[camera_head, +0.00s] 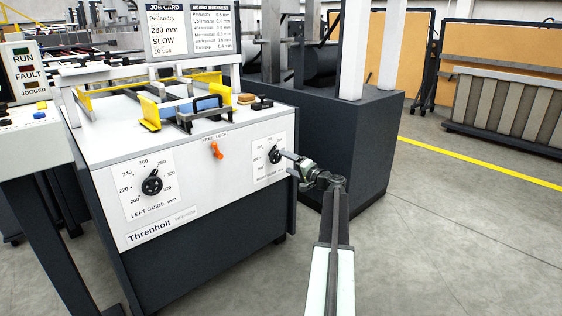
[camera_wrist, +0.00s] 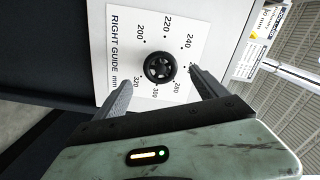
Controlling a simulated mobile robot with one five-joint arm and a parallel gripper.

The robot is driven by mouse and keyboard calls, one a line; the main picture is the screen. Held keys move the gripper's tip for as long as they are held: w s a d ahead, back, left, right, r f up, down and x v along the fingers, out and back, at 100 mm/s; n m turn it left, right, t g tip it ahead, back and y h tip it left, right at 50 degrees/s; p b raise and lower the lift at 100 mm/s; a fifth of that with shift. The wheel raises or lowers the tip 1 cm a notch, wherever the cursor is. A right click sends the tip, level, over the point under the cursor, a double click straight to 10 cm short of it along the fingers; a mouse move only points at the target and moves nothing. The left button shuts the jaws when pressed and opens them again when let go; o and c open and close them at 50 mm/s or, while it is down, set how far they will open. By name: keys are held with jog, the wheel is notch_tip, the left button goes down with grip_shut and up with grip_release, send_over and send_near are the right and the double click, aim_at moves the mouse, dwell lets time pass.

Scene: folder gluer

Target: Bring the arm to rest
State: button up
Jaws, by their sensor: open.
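My gripper (camera_head: 290,163) reaches from the lower right toward the white front panel of the machine, by the right guide dial (camera_head: 274,155). In the wrist view my gripper (camera_wrist: 162,88) is open, its two dark fingers spread to either side of the black dial knob (camera_wrist: 160,68). The fingers look empty. I cannot tell whether their tips touch the panel. The dial plate reads "RIGHT GUIDE mm", with numbers around the knob, and appears turned sideways in the wrist view.
The left guide dial (camera_head: 152,185) and an orange feed lock lever (camera_head: 216,150) are on the same panel. A dark machine cabinet (camera_head: 340,140) stands just behind my arm. A control box (camera_head: 30,110) is at the far left. The grey floor (camera_head: 460,230) on the right is clear.

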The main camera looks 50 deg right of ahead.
dwell(0.4)
jog(key=w+a+f+n+g+y+p, duration=0.1)
jog(key=w+a+f+n+g+y, duration=0.15)
jog(key=a, duration=0.95)
jog(key=w+a+f+n+g+y+p, duration=0.1)
jog(key=w+a+f+n+g+y, duration=0.2)
jog(key=a, duration=0.9)
jog(key=w+a+f+n+g+y+p, duration=0.1)
jog(key=w+a+f+n+g, duration=0.2)
jog(key=a, duration=0.9)
jog(key=s+a+f+n+g+p, duration=0.1)
jog(key=s+a+f, duration=0.1)
jog(key=a, duration=0.4)
jog(key=s+a+f+n+g, duration=0.1)
jog(key=s+a+f+g, duration=0.15)
jog(key=a, duration=0.45)
jog(key=s+a+f+n+g+h+p, duration=0.35)
jog(key=s+a+g+h, duration=0.2)
jog(key=s+a, duration=0.95)
notch_tip(320, 180, up, 37)
jog(key=p, duration=3.7)
jog(key=shift+w+a+r, duration=0.2)
jog(key=shift+w+a, duration=0.05)
jog(key=shift+a, duration=0.15)
